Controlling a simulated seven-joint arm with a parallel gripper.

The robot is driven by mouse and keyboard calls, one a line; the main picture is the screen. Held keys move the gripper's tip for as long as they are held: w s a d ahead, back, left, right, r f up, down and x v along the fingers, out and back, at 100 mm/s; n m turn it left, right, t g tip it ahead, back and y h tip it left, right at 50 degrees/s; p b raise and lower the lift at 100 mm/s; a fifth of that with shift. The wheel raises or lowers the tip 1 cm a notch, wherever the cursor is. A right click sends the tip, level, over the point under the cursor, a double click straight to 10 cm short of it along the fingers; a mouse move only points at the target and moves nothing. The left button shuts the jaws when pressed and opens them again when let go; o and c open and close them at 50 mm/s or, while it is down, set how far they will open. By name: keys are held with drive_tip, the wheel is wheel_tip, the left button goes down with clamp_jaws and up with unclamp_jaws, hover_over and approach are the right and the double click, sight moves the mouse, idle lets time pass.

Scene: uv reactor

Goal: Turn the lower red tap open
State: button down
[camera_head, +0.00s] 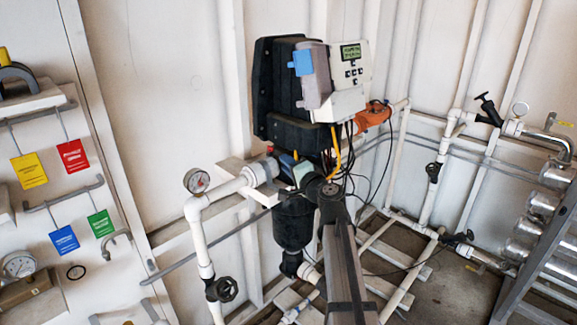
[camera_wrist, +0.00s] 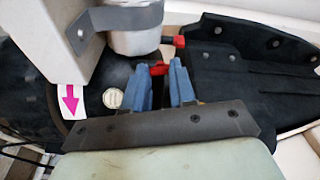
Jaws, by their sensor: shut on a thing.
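In the wrist view, a red tap (camera_wrist: 157,69) shows between the tips of the two blue fingers of my gripper (camera_wrist: 163,72). My gripper is shut on this tap, and the fingers hide most of it. A second red part (camera_wrist: 179,41), probably the other tap, sits slightly up and to the right, clear of the fingers. In the head view, my gripper (camera_head: 287,160) reaches the lower part of the dark reactor unit (camera_head: 275,85). My own arm hides the red tap there.
A grey control box (camera_head: 352,65) hangs on the unit, with loose cables below. White pipes, a gauge (camera_head: 197,180) and a black valve wheel (camera_head: 222,289) stand at left. In the wrist view, a pale bracket (camera_wrist: 105,45) and a grey cylinder (camera_wrist: 134,40) crowd the fingers.

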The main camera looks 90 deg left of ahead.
drive_tip(key=c, duration=0.9)
unclamp_jaws()
